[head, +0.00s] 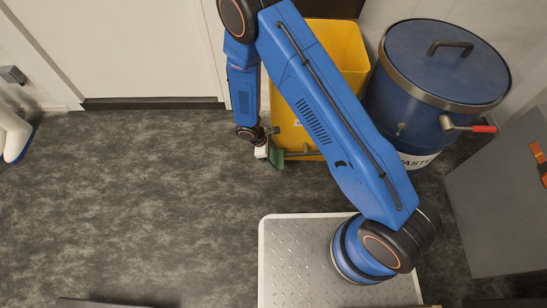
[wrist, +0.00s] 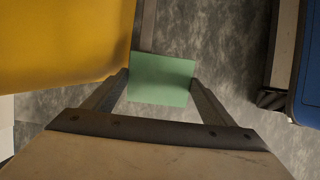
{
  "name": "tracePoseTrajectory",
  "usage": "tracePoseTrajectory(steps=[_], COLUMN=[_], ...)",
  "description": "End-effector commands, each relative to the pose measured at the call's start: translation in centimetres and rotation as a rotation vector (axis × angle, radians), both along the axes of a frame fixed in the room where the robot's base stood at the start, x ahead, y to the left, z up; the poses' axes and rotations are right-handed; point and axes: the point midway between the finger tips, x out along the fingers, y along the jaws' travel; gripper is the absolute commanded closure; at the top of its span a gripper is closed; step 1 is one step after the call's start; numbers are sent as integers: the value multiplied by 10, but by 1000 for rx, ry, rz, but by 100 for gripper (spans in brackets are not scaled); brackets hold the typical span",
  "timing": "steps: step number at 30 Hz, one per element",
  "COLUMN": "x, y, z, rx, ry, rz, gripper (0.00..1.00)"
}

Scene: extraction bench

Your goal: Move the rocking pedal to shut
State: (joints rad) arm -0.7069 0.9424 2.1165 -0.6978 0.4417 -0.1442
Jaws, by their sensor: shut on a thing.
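The rocking pedal is a flat green pad (head: 277,158) at the front of the yellow bin (head: 345,45), low near the floor. A grey bar runs from the pad towards the right along the bin. My gripper (head: 268,153) is at the pad, and my arm hides much of the bin. In the wrist view the green pad (wrist: 162,80) lies between the two fingers of my gripper (wrist: 161,84), which is shut on it. The yellow bin (wrist: 60,45) fills the upper left there. Whether the bin's lid is open or shut is hard to tell.
A blue lidded drum (head: 440,70) with a red-tipped handle (head: 484,129) stands right of the bin. A grey cabinet (head: 500,200) is at the far right. A pale door (head: 120,50) is behind. The dark floor (head: 130,200) at left is clear.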

Motion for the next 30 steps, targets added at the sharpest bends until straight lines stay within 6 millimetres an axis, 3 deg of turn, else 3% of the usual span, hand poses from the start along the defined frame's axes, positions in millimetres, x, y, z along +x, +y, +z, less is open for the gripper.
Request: tracePoseTrajectory(steps=[7,15,27,28,30], x=[1,0,-1,-1,-1], y=[-5,-15,-20,-20,-19], z=[23,52,56,57,56], rx=[114,120,115,115,116], ry=[-5,-5,-2,-1,-2], rz=[-3,-2,-1,-1,-1], gripper=[62,62,62,17,14])
